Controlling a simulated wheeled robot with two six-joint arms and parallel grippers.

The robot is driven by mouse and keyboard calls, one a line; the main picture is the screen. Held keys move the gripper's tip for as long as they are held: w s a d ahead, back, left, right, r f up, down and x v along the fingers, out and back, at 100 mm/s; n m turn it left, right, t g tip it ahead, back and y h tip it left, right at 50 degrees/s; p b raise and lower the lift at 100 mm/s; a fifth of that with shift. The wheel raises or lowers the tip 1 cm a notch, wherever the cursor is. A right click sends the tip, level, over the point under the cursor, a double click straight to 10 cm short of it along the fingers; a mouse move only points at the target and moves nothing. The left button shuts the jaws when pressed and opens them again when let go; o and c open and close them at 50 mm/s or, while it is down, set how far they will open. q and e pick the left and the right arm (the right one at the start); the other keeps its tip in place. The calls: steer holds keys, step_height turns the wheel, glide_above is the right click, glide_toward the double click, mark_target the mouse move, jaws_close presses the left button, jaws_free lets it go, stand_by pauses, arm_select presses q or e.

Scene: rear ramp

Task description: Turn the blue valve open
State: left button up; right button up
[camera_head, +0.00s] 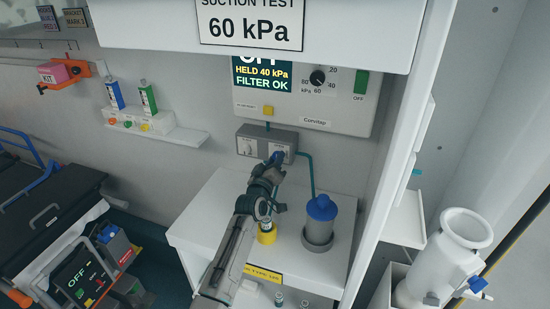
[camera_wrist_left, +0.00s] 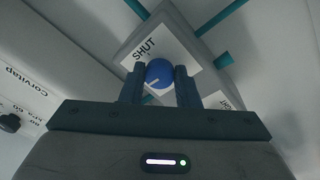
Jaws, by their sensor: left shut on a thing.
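The blue valve (camera_wrist_left: 159,73) is a round knob with a white pointer line, on a grey block (camera_wrist_left: 184,28) with a white plate marked SHUT. My left gripper (camera_wrist_left: 160,85) is shut on the knob, one finger on each side of it. In the head view the left gripper (camera_head: 275,163) reaches up to the right part of the grey block (camera_head: 266,141), and the blue knob (camera_head: 277,157) shows only a little there. The pointer line runs toward the lower left in the wrist view. My right gripper is not in view.
A panel (camera_head: 300,100) above reads HELD 40 kPa and FILTER OK. A canister with a blue lid (camera_head: 321,208) stands on the white shelf below, beside a yellow-based item (camera_head: 267,233). A white cabinet wall (camera_head: 398,130) bounds the right. Teal tubes run from the block.

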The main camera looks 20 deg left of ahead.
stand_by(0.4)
arm_select(q)
steer(key=o, duration=1)
steer(key=shift+c, duration=0.2)
steer(key=s+f+b, duration=0.1)
steer(key=s, duration=0.9)
steer(key=shift+s+a+f+b, duration=0.15)
steer(key=shift+s+a+b, duration=0.05)
steer(key=shift+s+b, duration=0.2)
steer(key=shift+f, duration=0.15)
